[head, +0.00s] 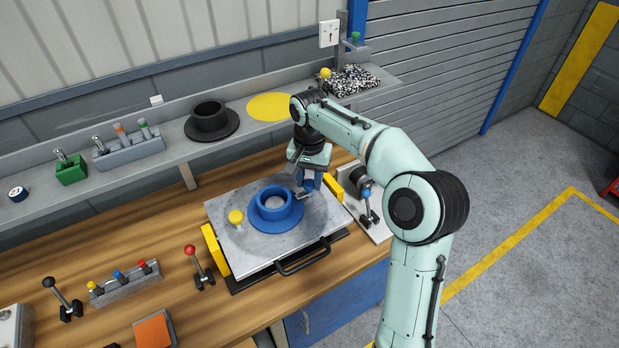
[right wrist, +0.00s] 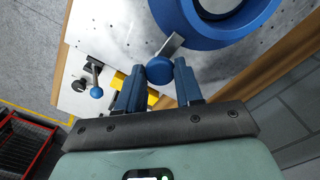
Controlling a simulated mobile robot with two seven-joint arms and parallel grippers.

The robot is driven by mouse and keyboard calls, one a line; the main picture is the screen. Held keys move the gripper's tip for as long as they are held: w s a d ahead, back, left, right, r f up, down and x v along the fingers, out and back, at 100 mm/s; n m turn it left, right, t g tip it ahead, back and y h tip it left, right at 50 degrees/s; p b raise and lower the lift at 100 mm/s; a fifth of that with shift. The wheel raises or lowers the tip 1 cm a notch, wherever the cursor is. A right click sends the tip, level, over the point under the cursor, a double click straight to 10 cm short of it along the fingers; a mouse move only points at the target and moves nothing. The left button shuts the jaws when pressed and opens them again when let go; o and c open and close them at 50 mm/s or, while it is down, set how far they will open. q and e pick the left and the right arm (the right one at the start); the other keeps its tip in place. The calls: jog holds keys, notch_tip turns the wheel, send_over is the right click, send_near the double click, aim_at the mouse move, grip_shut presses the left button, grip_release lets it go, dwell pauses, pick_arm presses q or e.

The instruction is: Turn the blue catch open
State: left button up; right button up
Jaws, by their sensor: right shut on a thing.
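The blue catch (right wrist: 159,70) has a round blue knob with a short metal arm that reaches to the flange of the blue hub (right wrist: 215,20). My right gripper (right wrist: 160,82) is shut on the knob, one finger on each side. In the head view the blue hub (head: 274,206) stands on the grey pallet plate (head: 227,255), and my right gripper (head: 307,187) is low over the plate at the hub's right side. There the fingers mostly hide the knob. A yellow knob (head: 236,217) stands left of the hub. My left gripper is not in view.
A lever with a blue knob (head: 365,193) stands on a white panel right of the pallet. A black handle (head: 303,258) sits on the pallet's front. A red-knobbed lever (head: 190,250) stands to the left. A shelf (head: 180,150) runs behind the bench.

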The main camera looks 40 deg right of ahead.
jog(key=shift+n, duration=0.3)
jog(key=n, duration=0.3)
jog(key=shift+n, duration=0.3)
jog(key=n, duration=0.9)
jog(key=shift+r, duration=0.1)
jog(key=shift+n, duration=2.3)
jog(key=o, duration=1)
jog(key=shift+o, duration=0.2)
